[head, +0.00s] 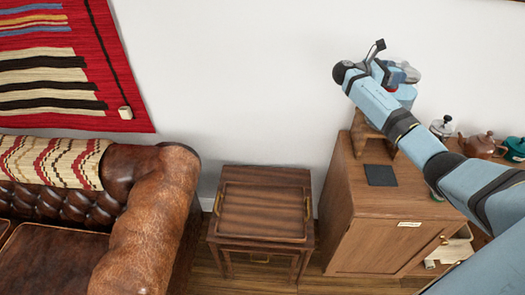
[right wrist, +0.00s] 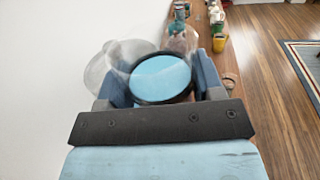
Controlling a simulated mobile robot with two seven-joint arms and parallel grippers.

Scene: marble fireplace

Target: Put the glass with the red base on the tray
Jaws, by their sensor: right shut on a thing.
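My right gripper (head: 393,74) is raised above the wooden cabinet at the right, in front of the white wall. It is shut on a clear glass (right wrist: 117,68), which shows blurred and see-through between the blue fingers in the right wrist view. A small red patch (head: 390,90) shows at the gripper in the head view, apparently the glass's base. The glass's exact tilt is hard to tell. The dark wooden tray (head: 262,212) with brass handles lies empty on a low side table, to the left of and below the gripper. My left gripper is out of view.
The wooden cabinet (head: 345,220) bears a dark square (head: 380,175) and a wooden stand (head: 365,135). A silver pot (head: 441,127), a brown teapot (head: 484,144) and a green pot (head: 516,148) stand farther right. A brown leather sofa (head: 150,220) is left of the tray.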

